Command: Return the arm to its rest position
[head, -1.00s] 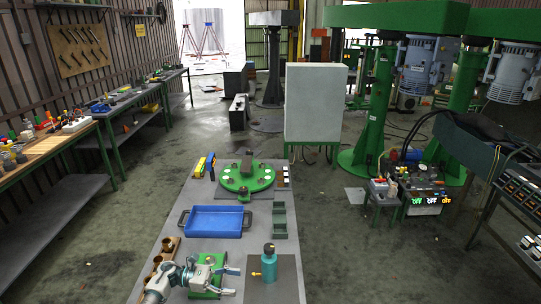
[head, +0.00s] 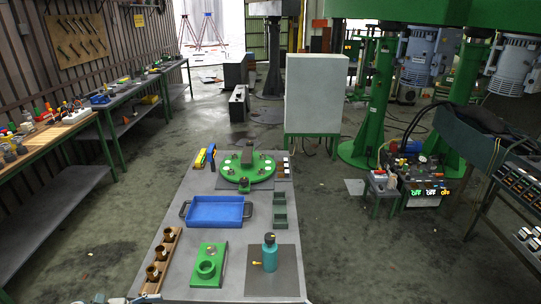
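Only small light grey tips of my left arm or gripper (head: 118,299) show at the bottom edge of the head view, left of the table's near end. Whether it is open or shut cannot be seen. My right gripper is not in view. The green block with a round socket (head: 207,266) stands uncovered near the front of the table. A teal bottle-like part (head: 270,253) stands upright on a dark grey plate (head: 285,281) to its right. Nothing of mine touches these parts.
The grey table (head: 178,212) also bears a wooden rack of brown cups (head: 163,255), a blue tray (head: 215,211), a dark green holder (head: 279,210) and a green round plate (head: 247,169). Tool benches stand left. The floor beside the table is clear.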

